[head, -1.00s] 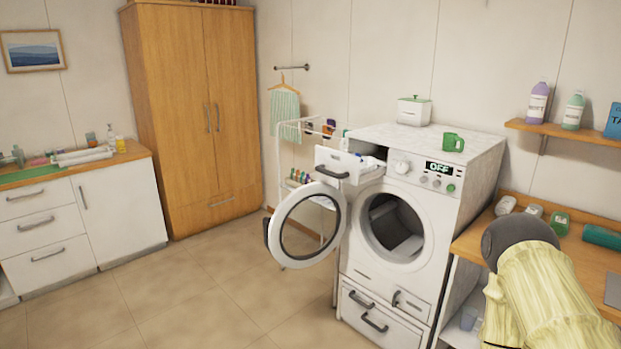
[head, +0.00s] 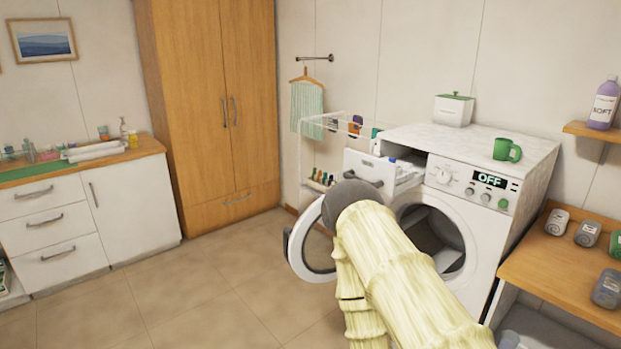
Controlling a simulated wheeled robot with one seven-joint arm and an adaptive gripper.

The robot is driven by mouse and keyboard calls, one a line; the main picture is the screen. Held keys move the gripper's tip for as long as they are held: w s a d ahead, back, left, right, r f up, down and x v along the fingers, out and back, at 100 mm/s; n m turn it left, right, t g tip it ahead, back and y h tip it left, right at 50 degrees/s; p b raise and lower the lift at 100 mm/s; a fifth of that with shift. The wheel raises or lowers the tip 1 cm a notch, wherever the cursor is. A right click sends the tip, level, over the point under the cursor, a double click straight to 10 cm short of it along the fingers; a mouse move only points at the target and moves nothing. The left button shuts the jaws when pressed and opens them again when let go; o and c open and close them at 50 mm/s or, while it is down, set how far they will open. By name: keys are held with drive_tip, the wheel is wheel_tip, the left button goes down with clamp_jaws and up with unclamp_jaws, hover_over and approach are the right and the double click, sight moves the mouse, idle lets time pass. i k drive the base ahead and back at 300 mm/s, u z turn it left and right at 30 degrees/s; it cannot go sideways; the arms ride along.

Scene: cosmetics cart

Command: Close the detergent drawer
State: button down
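The detergent drawer (head: 368,170) is a white box with a dark handle at the upper left of the washing machine (head: 480,221). It is pulled out, with something white and blue inside its open top. My arm, in a pale ribbed cover with a dark grey rounded joint, reaches up from the bottom right. It ends in the picture just below the drawer's handle and covers part of the machine's front. My gripper's fingers do not show, and I cannot tell whether the arm touches the drawer.
The round washer door (head: 312,245) stands open to the left, partly behind my arm. A green mug (head: 507,149) and a white box (head: 454,110) stand on the machine. A wooden shelf (head: 560,262) with bottles is at right. The floor at left is clear.

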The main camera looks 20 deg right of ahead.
sight(382, 173)
drive_tip(key=u, duration=0.1)
drive_tip(key=i, duration=0.6)
drive_tip(key=z, duration=0.55)
drive_tip(key=i, duration=0.55)
drive_tip(key=z, duration=0.55)
